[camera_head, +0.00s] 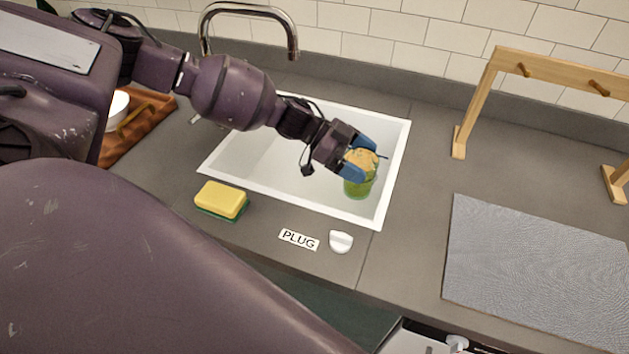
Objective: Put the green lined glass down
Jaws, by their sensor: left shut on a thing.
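The green glass (357,187) is at the right side of the white sink (262,160). My left gripper (363,160) is shut on it from above and from the left. The gripper's blue fingers sit at the upper part of the glass. A tan, sponge-like thing shows at the top of the glass, between the fingers; I cannot tell if it is inside. The glass looks roughly upright. I cannot tell whether its base touches the sink floor. Any lines on it are too small to make out. My right gripper does not show.
A grey mat (540,270) lies at right, below a wooden rack (478,95). A faucet (293,42) arches behind the sink. Counter right of the sink is bare.

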